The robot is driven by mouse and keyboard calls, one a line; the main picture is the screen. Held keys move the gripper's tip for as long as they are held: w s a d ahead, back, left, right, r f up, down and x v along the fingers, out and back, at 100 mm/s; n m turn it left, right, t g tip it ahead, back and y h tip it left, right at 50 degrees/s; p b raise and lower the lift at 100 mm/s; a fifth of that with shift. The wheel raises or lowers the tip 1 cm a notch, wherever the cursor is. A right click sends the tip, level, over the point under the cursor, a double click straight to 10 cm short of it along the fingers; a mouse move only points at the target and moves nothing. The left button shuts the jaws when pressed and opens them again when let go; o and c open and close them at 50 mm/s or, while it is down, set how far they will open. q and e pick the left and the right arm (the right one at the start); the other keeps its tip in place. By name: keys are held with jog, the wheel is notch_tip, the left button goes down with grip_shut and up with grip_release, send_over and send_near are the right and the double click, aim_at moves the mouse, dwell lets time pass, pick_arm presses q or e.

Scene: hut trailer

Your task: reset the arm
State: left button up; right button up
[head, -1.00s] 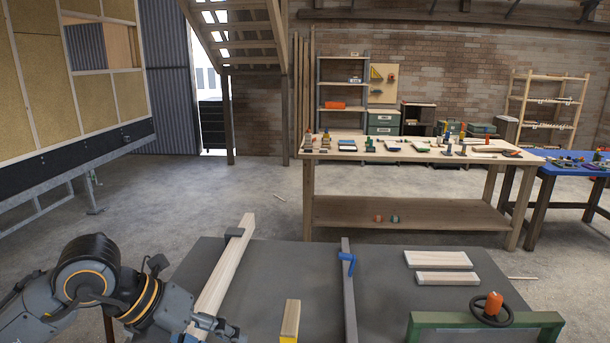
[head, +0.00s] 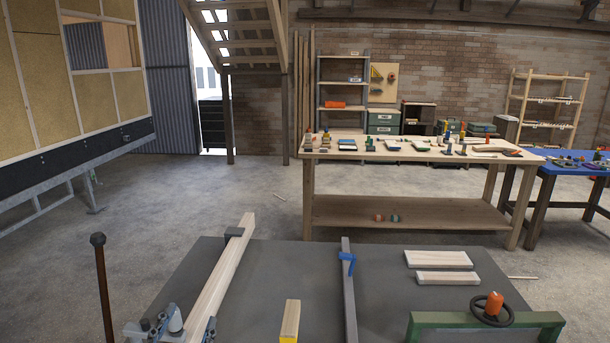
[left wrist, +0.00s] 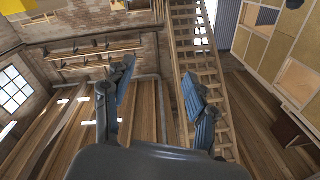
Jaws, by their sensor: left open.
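My left gripper (left wrist: 158,78) shows in the left wrist view, its two blue-grey ribbed fingers spread apart with nothing between them. Beyond the fingers are wooden stairs, brick wall, windows and plank surfaces, with no worktop near the fingertips. My right gripper is in neither view.
A dark worktop (head: 270,265) lies in front, carrying a long beam (head: 222,275), a metal bar with a blue clamp (head: 347,262), short boards (head: 438,259) and a green frame (head: 440,321). A brown post (head: 103,285) stands left. A wooden workbench (head: 420,155) stands behind.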

pick_arm(q)
jog(key=s+a+f+n+g+y, duration=0.1)
jog(key=s+f+g, duration=0.35)
jog(key=f, duration=0.35)
jog(key=s+a+f+n+g+y, duration=0.15)
jog(key=s+f+g, duration=0.3)
jog(key=f, duration=0.45)
jog(key=s+d+f+g+h, duration=0.1)
jog(key=s+f+g, duration=0.2)
jog(key=s+f, duration=0.3)
jog(key=s+d+f+g+h, duration=0.1)
jog(key=s+f+g, duration=0.25)
jog(key=s, duration=0.55)
notch_tip(320, 180, down, 33)
jog(key=s+b, duration=0.2)
jog(key=b, duration=0.4)
jog(key=s+a+f+g+b, duration=0.2)
jog(key=s+a+f+b, duration=0.1)
jog(key=s+f, duration=1.2)
notch_tip(320, 180, down, 4)
jog(key=shift+s+a+r+b, duration=0.15)
jog(key=shift+s+b, duration=0.25)
jog(key=shift+b, duration=0.1)
